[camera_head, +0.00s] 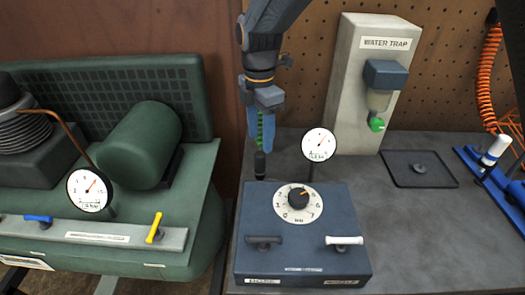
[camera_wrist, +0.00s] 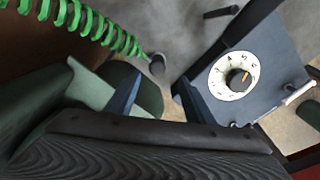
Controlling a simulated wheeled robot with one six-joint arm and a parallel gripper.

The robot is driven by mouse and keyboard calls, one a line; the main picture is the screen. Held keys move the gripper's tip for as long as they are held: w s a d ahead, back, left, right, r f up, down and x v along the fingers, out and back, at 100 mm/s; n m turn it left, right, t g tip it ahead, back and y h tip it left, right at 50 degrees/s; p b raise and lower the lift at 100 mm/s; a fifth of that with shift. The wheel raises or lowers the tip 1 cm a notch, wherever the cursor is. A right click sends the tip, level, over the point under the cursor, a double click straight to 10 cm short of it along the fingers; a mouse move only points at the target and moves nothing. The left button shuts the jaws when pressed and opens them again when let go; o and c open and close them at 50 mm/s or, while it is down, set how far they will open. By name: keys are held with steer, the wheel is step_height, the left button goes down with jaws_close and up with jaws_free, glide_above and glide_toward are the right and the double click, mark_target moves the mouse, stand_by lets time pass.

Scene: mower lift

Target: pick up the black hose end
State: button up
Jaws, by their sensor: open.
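The black hose end (camera_head: 260,164) hangs at the bottom of a green coiled hose, behind the left back corner of the blue control box. In the wrist view the hose end (camera_wrist: 157,66) is a dark rounded tip just beyond and between my fingertips. My gripper (camera_head: 262,135) points down above it, and its blue fingers partly cover the green coil (camera_head: 259,125). In the wrist view my gripper (camera_wrist: 158,92) is open, with a gap between its two fingers and nothing held. Whether a finger touches the hose is unclear.
The blue control box (camera_head: 305,262), with a dial, gauge and two handles, stands close in front. The green compressor (camera_head: 140,150) is at left. The water trap (camera_head: 362,95) stands at the back right, near a black tray (camera_head: 445,178).

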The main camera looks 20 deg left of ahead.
mark_target(259, 154)
steer(key=shift+w+d+f, duration=0.1)
steer(key=shift+w+f, duration=0.05)
steer(key=shift+w, duration=0.2)
steer(key=shift+w+f, duration=0.15)
steer(key=shift+f, duration=0.15)
steer(key=shift+s+a+f+p, duration=0.15)
steer(key=shift+f+p, duration=0.15)
steer(key=shift+f, duration=0.3)
steer(key=shift+s+a+f+p, duration=0.1)
steer(key=shift+f+p, duration=0.15)
steer(key=shift+f, duration=0.35)
steer(key=shift+s+f+p, duration=0.1)
steer(key=shift+f+p, duration=0.75)
steer(key=shift+f, duration=1.4)
jaws_close()
